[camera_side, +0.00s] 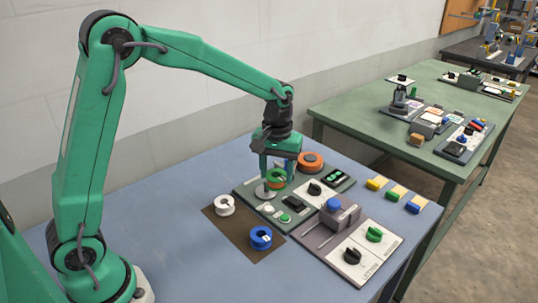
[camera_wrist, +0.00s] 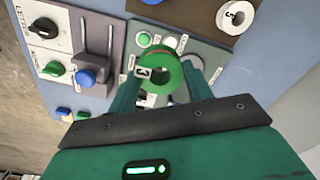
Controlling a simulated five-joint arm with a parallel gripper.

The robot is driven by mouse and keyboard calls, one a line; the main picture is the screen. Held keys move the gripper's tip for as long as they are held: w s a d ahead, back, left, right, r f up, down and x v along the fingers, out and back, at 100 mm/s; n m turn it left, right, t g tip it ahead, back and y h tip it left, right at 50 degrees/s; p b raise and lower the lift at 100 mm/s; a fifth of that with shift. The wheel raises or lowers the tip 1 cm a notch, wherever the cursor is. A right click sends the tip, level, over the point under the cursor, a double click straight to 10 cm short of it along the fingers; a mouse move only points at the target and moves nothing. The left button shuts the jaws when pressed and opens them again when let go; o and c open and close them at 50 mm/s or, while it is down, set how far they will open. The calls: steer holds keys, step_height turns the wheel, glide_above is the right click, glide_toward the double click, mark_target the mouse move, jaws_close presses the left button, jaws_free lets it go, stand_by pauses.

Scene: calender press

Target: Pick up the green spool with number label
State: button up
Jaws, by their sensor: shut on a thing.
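The green spool (camera_wrist: 176,70) sits between the two fingers of my gripper (camera_wrist: 163,78) in the wrist view. Its white label with a dark "3" faces left there. In the side view the spool (camera_side: 277,176) is at the fingertips of my gripper (camera_side: 276,179), over the back left of the dark green panel (camera_side: 247,190). My gripper is shut on the spool. The fingers hide part of it, and I cannot tell whether its underside touches the panel.
An orange spool (camera_side: 311,160) stands close behind to the right. A white spool (camera_side: 224,204) and a blue spool (camera_side: 260,238) sit on a brown mat (camera_side: 230,232). A grey lever block (camera_side: 334,214) and knobs stand to the right. The blue table's left side is clear.

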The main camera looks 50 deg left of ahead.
mark_target(280, 181)
steer(key=shift+s+d+r, duration=0.3)
steer(key=shift+d+r, duration=0.15)
steer(key=shift+d, duration=0.2)
steer(key=shift+s+d+r, duration=0.25)
steer(key=shift+d+r, duration=0.15)
steer(key=shift+d, duration=0.25)
